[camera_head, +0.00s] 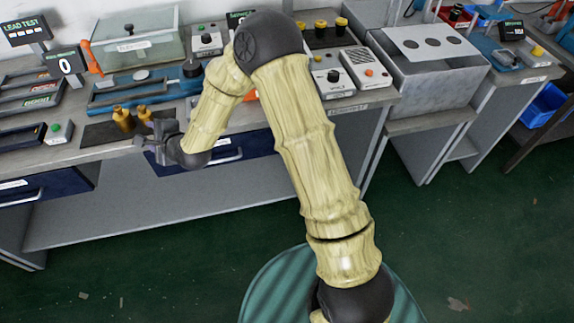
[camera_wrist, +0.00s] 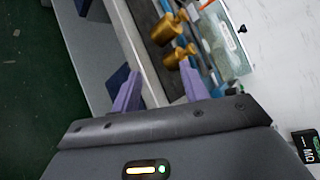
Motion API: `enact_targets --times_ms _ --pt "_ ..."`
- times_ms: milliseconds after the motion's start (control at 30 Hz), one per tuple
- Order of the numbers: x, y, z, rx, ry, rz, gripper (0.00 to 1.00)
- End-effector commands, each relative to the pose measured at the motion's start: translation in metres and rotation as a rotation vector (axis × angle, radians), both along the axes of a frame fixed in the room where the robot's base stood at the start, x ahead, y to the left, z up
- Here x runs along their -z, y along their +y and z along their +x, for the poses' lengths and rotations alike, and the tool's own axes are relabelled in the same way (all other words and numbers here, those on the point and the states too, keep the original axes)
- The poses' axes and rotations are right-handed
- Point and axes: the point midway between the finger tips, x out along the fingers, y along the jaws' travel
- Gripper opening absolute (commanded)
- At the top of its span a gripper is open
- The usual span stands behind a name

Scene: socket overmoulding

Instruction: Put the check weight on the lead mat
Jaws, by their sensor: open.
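Two brass weights stand close together near the bench's front edge, the left one (camera_head: 122,119) and the right one (camera_head: 145,115). I cannot tell which is the check weight. A dark flat mat (camera_head: 97,134) lies under or right beside them; I take it for the lead mat. My gripper (camera_head: 147,141) is open in front of the weights, partly overlapping the right one. In the wrist view the gripper (camera_wrist: 157,78) has its purple fingers apart with nothing between them. Both weights, one (camera_wrist: 162,29) and the other (camera_wrist: 176,54), lie beyond the fingertips there.
A blue fixture (camera_head: 140,90) lies behind the weights. A clear box (camera_head: 135,45) stands at the back. A "0" display (camera_head: 68,65) and labelled trays (camera_head: 35,92) are at left. Control boxes and more brass pieces (camera_head: 320,25) stand to the right. Drawer fronts lie below the bench.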

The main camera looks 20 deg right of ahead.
Motion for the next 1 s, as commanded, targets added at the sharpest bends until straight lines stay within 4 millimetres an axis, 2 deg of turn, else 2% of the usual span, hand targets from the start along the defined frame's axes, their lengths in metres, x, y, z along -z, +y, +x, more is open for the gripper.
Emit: enact_targets --times_ms 100,267,367,500,633,700,800,900,1000 --pt "-0.002 -0.043 -0.015 -0.124 -0.046 -0.331 0.45" --pt "-0.004 -0.109 -0.045 -0.309 -0.060 -0.734 0.45" --pt "-0.008 -0.154 -0.070 -0.436 -0.044 -0.952 0.45" --pt "-0.017 -0.214 -0.115 -0.637 0.006 -1.196 0.45" --pt "-0.027 -0.263 -0.167 -0.847 0.062 -1.349 0.45" --pt "-0.032 -0.283 -0.195 -0.959 0.086 -1.396 0.45" --pt "-0.036 -0.301 -0.226 -1.083 0.106 -1.424 0.45" --pt "-0.037 -0.309 -0.241 -1.146 0.112 -1.429 0.45" --pt "-0.037 -0.310 -0.244 -1.162 0.114 -1.429 0.45"
